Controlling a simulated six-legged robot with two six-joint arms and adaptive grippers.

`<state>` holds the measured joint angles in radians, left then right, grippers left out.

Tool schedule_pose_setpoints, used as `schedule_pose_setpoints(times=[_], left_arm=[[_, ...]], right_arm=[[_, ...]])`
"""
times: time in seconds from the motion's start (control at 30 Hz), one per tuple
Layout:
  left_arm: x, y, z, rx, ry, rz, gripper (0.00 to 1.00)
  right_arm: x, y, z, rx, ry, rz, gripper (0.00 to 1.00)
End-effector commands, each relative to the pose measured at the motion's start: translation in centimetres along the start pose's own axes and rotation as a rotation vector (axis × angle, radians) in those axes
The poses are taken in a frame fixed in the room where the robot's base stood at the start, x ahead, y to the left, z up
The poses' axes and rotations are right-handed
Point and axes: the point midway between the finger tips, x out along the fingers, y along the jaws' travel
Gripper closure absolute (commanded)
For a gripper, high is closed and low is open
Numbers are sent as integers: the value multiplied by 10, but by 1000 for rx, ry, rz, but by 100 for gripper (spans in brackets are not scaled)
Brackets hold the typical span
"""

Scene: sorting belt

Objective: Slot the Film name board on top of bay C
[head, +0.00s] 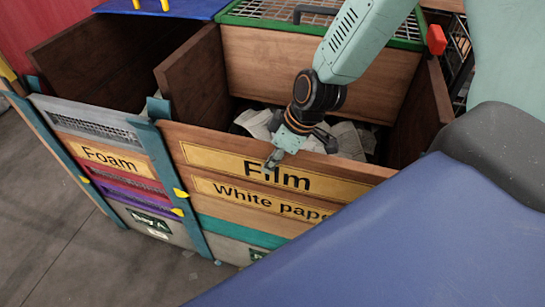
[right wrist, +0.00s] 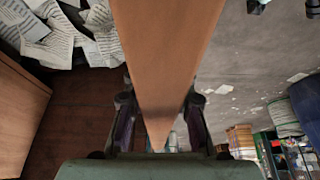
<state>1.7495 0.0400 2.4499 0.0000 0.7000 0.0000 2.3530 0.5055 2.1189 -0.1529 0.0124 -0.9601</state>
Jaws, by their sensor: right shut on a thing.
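The Film name board (head: 222,157) is a wooden plank with a yellow label. It stands upright along the front of the middle bay, directly above the White paper board (head: 218,190). I cannot tell whether it is fully seated between the posts. My right gripper (head: 272,160) is shut on its top edge near the middle. In the right wrist view the plank (right wrist: 165,60) runs between the two fingers. The bay's letter is not readable, so I cannot confirm it is bay C. My left gripper is not in view.
Loose paper (head: 258,124) lies inside the bay behind the board. Grey floor (head: 60,240) is open in front, and my blue body fills the lower right.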

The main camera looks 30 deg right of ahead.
Motion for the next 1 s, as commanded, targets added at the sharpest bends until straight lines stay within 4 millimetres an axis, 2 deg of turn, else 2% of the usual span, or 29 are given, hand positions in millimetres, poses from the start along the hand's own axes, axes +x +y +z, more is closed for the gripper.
schedule_pose_setpoints(times=[0.03,0.1,1.0], left_arm=[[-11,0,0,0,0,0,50],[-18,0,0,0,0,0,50],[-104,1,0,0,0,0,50]], right_arm=[[-11,1,-6,-1,3,4,100],[-18,1,-8,-2,4,4,100],[-97,1,-41,0,3,4,100]])
